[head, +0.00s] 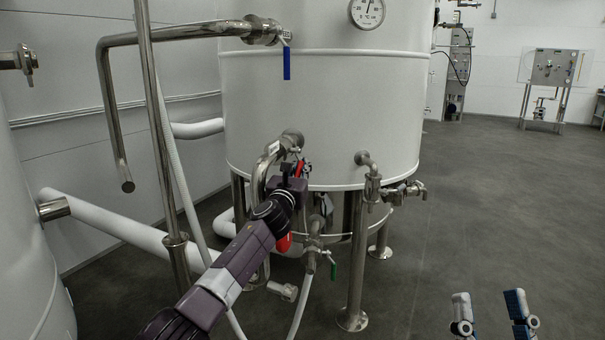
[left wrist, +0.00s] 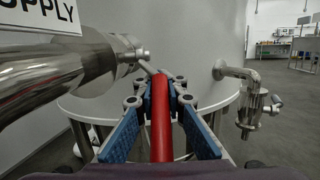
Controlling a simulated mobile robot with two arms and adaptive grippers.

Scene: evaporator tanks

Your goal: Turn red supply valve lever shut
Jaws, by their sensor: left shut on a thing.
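The red supply valve lever (left wrist: 161,120) runs lengthwise between the blue-padded fingers of my left gripper (left wrist: 163,98) in the left wrist view. The fingers are shut on it near its valve end. A steel pipe and valve body (left wrist: 125,52) are just beyond, at upper left. In the head view my left gripper (head: 301,172) is at the tank's lower front, and a small part of the red lever (head: 300,167) shows beside it; my arm hides much of the rest. My right gripper (head: 490,312) is open and empty at the bottom right, away from the tank.
The white tank (head: 325,110) stands on steel legs. A blue lever (head: 287,65) hangs at its upper left. A green-handled valve (head: 333,270) and a steel tap (head: 372,187) are near the arm. A red part (head: 284,243) shows below it. Open floor (head: 480,200) lies right.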

